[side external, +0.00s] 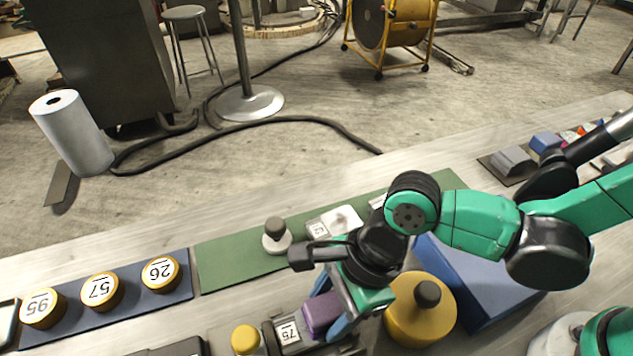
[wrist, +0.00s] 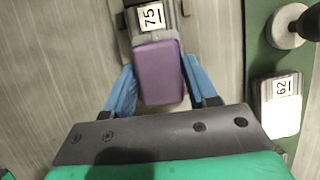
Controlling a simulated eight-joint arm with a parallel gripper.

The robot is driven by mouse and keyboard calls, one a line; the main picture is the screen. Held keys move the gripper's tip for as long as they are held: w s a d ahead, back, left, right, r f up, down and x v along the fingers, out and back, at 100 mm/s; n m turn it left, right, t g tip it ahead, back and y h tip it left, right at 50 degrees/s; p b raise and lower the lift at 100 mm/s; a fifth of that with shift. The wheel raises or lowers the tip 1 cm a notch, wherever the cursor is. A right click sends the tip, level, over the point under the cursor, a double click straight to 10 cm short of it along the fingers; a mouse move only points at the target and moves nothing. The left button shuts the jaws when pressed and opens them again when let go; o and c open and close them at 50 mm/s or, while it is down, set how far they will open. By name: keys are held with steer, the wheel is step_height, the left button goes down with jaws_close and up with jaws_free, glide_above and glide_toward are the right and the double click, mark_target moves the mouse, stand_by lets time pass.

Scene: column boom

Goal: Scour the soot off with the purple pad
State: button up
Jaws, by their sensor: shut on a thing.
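The purple pad (side external: 321,313) is between the blue fingers of my gripper (side external: 332,318), low over the near part of the bench. In the wrist view the pad (wrist: 157,75) fills the gap between both fingers of my gripper (wrist: 160,82), which is shut on it. The pad's far end meets a grey block labelled 75 (wrist: 152,17); the block also shows in the side view (side external: 289,332). I cannot tell whether the pad rests on the block's dark holder or is clear of it. I cannot make out any soot in either view.
A green mat (side external: 225,262) with a knobbed weight (side external: 276,236) and white pieces lies behind my gripper. A yellow knobbed cylinder (side external: 418,312) and a blue slab (side external: 490,285) stand close right. Yellow discs (side external: 101,291) sit left on a dark blue mat. A yellow-topped piece (side external: 245,338) stands near.

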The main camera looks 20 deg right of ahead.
steer(key=shift+d, duration=1.25)
step_height(320, 180, up, 8)
steer(key=shift+r, duration=0.1)
steer(key=w+d+r+n+g+h, duration=0.2)
steer(key=w+d+r+n, duration=0.1)
steer(key=w+d+n, duration=0.4)
steer(key=w+d+r+n+g+h, duration=0.2)
steer(key=w+d+r+n, duration=0.2)
steer(key=w+d+n, duration=0.3)
steer(key=d+n, duration=0.4)
steer(key=d, duration=0.4)
steer(key=shift+w+d+g, duration=0.2)
steer(key=shift+d+g, duration=0.05)
steer(key=shift+g, duration=0.05)
